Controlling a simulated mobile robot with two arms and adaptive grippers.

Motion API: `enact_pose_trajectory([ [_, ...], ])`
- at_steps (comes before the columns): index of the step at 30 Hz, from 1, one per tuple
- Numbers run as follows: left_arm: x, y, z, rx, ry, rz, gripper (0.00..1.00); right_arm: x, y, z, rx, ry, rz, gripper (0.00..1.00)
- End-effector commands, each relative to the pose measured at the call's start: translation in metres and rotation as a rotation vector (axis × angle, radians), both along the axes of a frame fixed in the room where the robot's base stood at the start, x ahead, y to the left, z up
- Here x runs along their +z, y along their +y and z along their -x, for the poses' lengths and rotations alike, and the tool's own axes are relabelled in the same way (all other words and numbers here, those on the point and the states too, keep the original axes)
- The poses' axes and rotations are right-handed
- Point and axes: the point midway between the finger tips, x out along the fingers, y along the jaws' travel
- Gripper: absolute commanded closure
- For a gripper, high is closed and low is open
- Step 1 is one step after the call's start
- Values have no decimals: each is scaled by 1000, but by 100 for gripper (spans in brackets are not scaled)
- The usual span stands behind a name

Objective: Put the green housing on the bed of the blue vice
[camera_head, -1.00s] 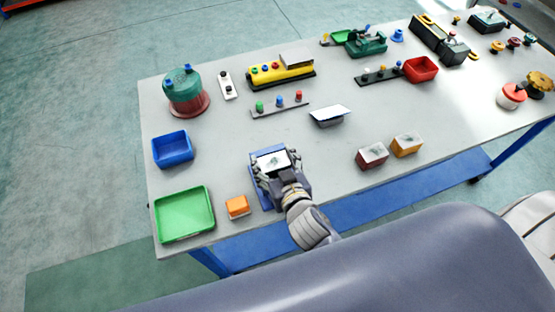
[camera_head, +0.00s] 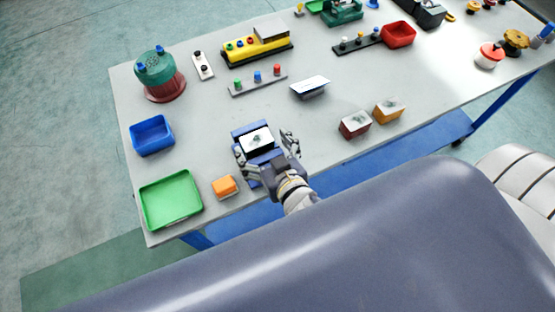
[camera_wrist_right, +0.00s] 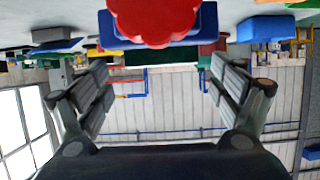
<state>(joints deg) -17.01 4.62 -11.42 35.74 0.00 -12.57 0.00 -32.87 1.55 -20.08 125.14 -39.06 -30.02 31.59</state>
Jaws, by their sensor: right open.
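The blue vice (camera_head: 242,130) stands near the table's front edge, right of the orange block. A block with a pale top (camera_head: 256,140) rests on its bed; its sides barely show in the head view. In the right wrist view, which is upside down, a dark green body (camera_wrist_right: 160,58) shows against the blue vice (camera_wrist_right: 207,22), apparently the housing. A red scalloped knob (camera_wrist_right: 154,18) is in front of it. My right gripper (camera_head: 268,148) is open and empty at the vice's near side, fingers spread (camera_wrist_right: 157,85) and clear of the block. My left gripper is out of view.
A green tray (camera_head: 145,213), an orange block (camera_head: 224,187) and a blue bin (camera_head: 151,134) lie left of the vice. Dark red (camera_head: 354,125) and orange-yellow (camera_head: 388,111) blocks stand right. A pale-topped part (camera_head: 310,86) lies behind. Bare table surrounds the vice.

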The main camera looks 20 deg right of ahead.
Motion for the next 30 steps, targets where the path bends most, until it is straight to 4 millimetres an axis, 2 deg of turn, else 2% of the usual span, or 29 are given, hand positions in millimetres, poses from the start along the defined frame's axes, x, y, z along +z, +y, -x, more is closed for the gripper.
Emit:
enact_pose_trajectory([
  [1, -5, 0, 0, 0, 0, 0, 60, 1, 0, 11, -1, 2, -3, 14],
  [6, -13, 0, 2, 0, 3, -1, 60, 13, -1, 39, -2, 4, -4, 14],
  [12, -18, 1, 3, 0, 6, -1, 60, 23, -2, 59, 0, 1, -1, 14],
  [18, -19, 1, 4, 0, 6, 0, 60, 28, -2, 66, 0, 0, -1, 14],
  [30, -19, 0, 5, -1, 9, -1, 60, 28, -2, 67, 0, -1, 0, 14],
])
